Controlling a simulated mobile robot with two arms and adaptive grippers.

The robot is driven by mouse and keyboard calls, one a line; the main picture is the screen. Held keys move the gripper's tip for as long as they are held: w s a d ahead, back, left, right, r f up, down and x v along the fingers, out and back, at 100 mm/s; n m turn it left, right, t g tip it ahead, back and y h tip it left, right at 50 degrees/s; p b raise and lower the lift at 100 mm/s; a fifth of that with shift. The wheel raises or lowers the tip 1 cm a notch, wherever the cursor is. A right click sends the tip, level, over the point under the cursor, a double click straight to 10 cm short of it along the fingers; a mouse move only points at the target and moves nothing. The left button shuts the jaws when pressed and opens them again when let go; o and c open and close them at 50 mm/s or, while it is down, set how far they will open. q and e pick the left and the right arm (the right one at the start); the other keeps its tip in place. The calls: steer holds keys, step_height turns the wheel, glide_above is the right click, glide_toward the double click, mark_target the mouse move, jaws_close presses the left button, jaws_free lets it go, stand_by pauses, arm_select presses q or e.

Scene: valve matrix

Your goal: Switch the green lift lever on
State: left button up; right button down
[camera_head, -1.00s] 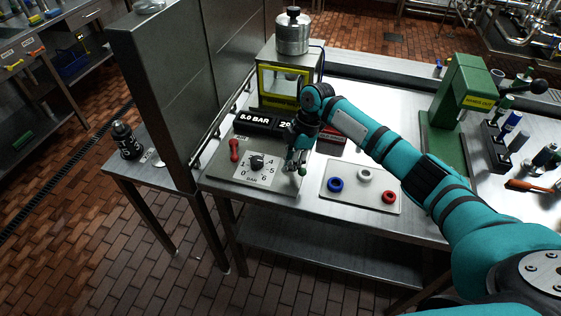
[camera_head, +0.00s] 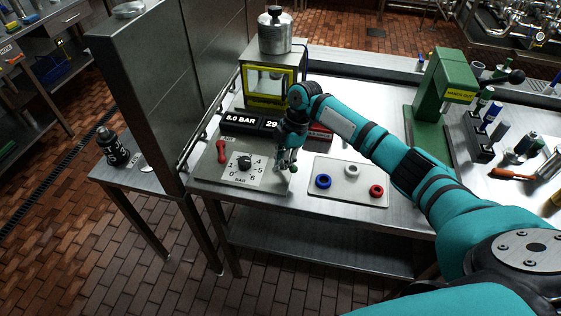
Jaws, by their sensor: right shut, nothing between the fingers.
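My right gripper (camera_head: 286,164) is shut and empty. It points down at the right end of the grey control panel (camera_head: 204,171). A small green knob (camera_head: 293,169) shows right beside its fingertips and looks like the green lift lever. The rest of that lever is hidden behind the fingers, so its position and any touch cannot be told. On the same panel, a red lever (camera_head: 221,151) stands at the left, and a black dial knob (camera_head: 245,163) sits on a white scale plate marked in bar. My left gripper is not in view.
Behind the panel are a black display (camera_head: 242,120) and a yellow-framed box (camera_head: 268,86) with a metal canister (camera_head: 275,32) on top. A tray (camera_head: 340,197) with blue, white and red rings lies to the right. A green press (camera_head: 445,90) stands further right.

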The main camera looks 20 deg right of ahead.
steer(key=a, duration=0.1)
steer(key=a+p, duration=0.1)
steer(key=a, duration=0.1)
steer(key=shift+s+a+f, duration=0.2)
steer(key=shift+s, duration=0.05)
steer(key=shift+w+r, duration=0.15)
steer(key=shift+r, duration=0.15)
steer(key=b+v, duration=0.2)
steer(key=v, duration=0.7)
steer(key=shift+b, duration=0.3)
steer(key=shift+a+f, duration=0.1)
steer(key=shift+a, duration=0.05)
